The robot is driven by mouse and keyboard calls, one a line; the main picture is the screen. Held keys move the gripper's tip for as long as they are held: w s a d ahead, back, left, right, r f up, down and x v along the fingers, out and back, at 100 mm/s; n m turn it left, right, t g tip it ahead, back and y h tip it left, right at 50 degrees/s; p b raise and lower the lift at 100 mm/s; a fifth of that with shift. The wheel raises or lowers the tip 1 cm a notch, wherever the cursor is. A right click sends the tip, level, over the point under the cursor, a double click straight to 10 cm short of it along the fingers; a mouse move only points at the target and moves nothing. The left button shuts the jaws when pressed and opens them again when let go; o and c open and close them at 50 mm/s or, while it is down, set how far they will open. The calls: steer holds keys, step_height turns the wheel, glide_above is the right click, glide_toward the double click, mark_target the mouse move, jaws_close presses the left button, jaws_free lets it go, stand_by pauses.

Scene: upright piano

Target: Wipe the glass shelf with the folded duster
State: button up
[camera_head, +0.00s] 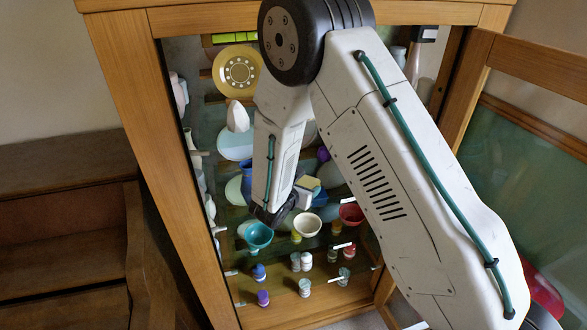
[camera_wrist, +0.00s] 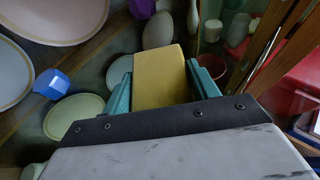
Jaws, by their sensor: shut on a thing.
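My gripper (camera_wrist: 162,80) is shut on the folded duster (camera_wrist: 158,72), a yellow block-like pad held between its two teal fingers. In the head view the duster (camera_head: 308,183) shows as a small yellow patch beside my gripper (camera_head: 296,194), inside the open display cabinet. The glass shelves are see-through and crowded with dishes. Dark greenish glass shows between the plates in the wrist view. My arm hides much of the cabinet's middle and right. I cannot tell whether the duster touches a shelf.
A teal bowl (camera_head: 258,236), white bowl (camera_head: 307,224) and red bowl (camera_head: 351,213) stand near my gripper. A pink plate (camera_wrist: 55,18), blue faceted object (camera_wrist: 52,84) and green plate (camera_wrist: 72,118) are left of the duster. The open wooden door (camera_head: 540,65) bounds the right.

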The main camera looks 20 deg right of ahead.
steer(key=shift+a, duration=1.6)
steer(key=shift+a+r, duration=0.15)
steer(key=shift+r, duration=3.95)
